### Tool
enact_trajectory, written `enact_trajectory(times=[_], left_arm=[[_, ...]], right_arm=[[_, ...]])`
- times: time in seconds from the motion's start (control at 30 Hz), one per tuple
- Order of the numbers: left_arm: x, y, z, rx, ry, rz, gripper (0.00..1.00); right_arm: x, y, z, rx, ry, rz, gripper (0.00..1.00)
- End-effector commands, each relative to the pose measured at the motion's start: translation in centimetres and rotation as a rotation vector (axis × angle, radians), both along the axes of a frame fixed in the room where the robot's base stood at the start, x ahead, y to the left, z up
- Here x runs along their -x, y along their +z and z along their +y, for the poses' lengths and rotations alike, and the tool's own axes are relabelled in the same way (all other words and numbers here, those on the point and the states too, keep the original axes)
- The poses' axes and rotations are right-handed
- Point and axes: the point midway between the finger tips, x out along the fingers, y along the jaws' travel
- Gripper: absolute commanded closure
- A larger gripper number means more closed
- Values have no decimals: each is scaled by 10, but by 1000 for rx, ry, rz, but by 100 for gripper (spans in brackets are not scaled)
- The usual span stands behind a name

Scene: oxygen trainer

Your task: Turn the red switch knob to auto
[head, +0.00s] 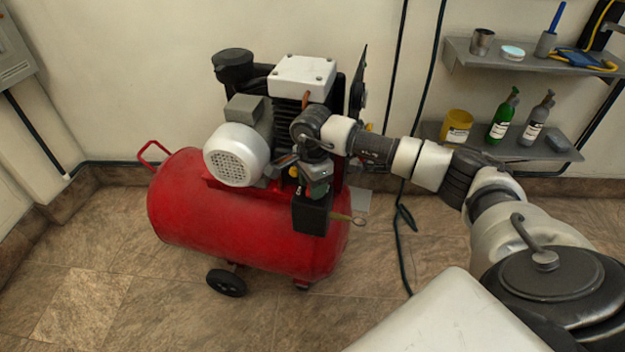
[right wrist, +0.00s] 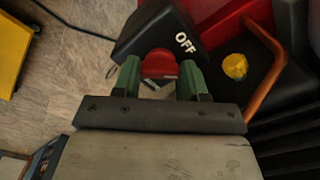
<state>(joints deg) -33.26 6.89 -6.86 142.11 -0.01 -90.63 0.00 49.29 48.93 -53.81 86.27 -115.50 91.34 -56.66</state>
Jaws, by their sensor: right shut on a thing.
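The red switch knob (right wrist: 160,66) shows in the right wrist view, on a black switch box (right wrist: 190,22) with white "OFF" lettering beside the knob. The box also shows in the head view (head: 312,213), at the front of the red compressor (head: 230,225). My right gripper (right wrist: 158,78) has its green fingers on either side of the knob and is shut on it. In the head view my right gripper (head: 318,185) is at the top of the box, and the knob is hidden there. No "auto" marking can be seen. My left gripper is not in view.
A yellow knob (right wrist: 235,66) and a copper pipe (right wrist: 268,95) are close to the right of my fingers. Wall shelves (head: 470,62) with bottles and cups stand at the right. A black cable (head: 402,225) hangs down to the tiled floor.

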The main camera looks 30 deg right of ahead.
Motion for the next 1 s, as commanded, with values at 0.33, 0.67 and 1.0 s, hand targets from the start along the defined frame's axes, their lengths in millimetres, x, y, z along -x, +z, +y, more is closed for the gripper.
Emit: enact_trajectory(times=[0.33,0.67,1.0], left_arm=[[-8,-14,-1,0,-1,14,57],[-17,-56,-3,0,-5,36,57],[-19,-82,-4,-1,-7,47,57]], right_arm=[[-1,3,-1,1,-329,-2,81],[-1,3,-1,1,-601,-3,81],[-1,2,-1,0,-762,-3,81]])
